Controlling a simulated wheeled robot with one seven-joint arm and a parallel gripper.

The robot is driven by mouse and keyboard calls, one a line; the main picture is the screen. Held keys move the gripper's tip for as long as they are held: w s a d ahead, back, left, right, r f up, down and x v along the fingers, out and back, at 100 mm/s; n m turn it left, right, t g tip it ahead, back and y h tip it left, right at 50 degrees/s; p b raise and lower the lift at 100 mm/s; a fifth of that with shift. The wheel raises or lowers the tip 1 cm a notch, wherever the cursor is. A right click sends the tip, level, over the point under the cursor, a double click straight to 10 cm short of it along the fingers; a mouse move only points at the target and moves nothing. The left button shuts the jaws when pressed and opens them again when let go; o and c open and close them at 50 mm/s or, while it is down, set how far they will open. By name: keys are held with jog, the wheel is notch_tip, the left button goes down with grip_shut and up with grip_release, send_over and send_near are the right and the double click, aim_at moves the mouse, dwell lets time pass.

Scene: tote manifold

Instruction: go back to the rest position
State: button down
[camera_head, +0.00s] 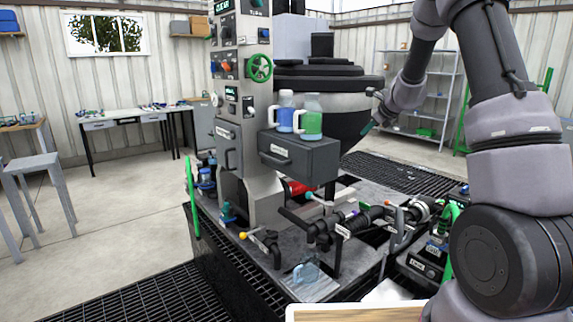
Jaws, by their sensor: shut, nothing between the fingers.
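My gripper (372,124) is at the end of my arm, in the upper middle right of the head view, in front of the black round tank (338,122). It is small here, looks shut, and no object shows in it. I cannot tell whether it touches the tank. My arm comes in from the right edge, arches over the top of the picture and bends down to the gripper.
A grey control column (236,110) stands left of the tank. Its dark box (300,163) bears a blue jug (285,117) and a green jug (309,125). Pipes and valves cover the bench (352,262). A clear jug (306,271) stands at its front.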

jog(key=s+a+r+n+g+y, duration=0.1)
jog(key=s+a+r+n, duration=0.3)
jog(key=s+r, duration=0.5)
jog(key=s+a+r+n+y, duration=0.1)
jog(key=s+a+r+n, duration=0.1)
jog(key=s+r+n, duration=0.65)
jog(key=s+f+n+h, duration=0.1)
jog(key=s+n, duration=0.4)
jog(key=s, duration=0.8)
jog(key=s+d+f+n+h, duration=0.1)
jog(key=s+n, duration=0.4)
jog(key=s, duration=0.8)
jog(key=shift+s+d+f+g+h, duration=0.3)
jog(key=shift+g+h, duration=0.1)
jog(key=shift+h, duration=0.3)
jog(key=shift+d, duration=0.1)
